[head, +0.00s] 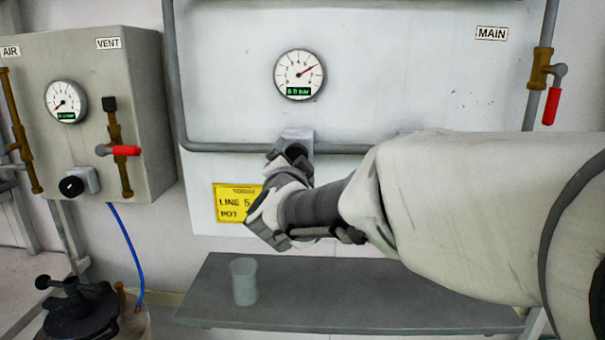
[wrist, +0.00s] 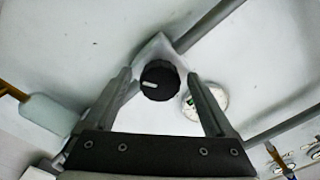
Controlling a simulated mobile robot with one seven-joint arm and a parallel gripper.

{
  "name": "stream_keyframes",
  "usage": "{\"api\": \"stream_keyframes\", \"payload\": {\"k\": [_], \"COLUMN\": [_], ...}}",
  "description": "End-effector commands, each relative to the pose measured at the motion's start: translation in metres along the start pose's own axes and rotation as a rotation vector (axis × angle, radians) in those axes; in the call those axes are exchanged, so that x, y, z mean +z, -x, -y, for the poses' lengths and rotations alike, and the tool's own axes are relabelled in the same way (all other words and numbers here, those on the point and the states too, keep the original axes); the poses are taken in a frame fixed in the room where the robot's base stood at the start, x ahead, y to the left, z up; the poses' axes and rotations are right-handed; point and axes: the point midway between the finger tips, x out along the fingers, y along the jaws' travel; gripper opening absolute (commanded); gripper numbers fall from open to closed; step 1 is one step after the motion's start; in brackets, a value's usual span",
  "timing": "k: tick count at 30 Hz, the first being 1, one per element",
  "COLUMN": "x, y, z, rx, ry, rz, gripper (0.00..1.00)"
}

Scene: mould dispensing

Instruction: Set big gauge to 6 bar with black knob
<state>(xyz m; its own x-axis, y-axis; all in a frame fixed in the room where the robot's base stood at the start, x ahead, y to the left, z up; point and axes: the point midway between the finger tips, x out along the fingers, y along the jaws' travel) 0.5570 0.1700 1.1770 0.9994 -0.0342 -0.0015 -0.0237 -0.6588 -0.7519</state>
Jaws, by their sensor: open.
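The big gauge (head: 299,74) is a round white dial on the large pale panel. The black knob (head: 296,152) sits on a grey block below the gauge, partly hidden by my gripper (head: 289,166). In the wrist view, the black knob (wrist: 159,80) shows a white mark pointing left. My gripper (wrist: 163,82) is open, one finger on each side of the knob, with gaps visible. The gauge (wrist: 207,102) is partly behind the right finger.
A grey box at left carries a smaller gauge (head: 65,102), another black knob (head: 73,186) and a red-handled valve (head: 125,150). A red lever (head: 551,106) hangs at right. A shelf (head: 380,300) below holds a grey cup (head: 243,281). A yellow sign (head: 228,203) is beside my gripper.

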Motion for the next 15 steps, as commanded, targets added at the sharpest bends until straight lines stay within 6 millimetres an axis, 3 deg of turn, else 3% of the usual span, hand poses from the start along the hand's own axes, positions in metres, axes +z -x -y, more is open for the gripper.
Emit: {"api": "stream_keyframes", "payload": {"k": [5, 15], "x": [-0.001, -0.002], "y": [0.032, 0.115], "z": [0.002, 0.002], "rx": [-0.003, -0.004], "ry": [-0.001, 0.001], "rz": [0.001, 0.0], "gripper": [0.89, 0.89]}}
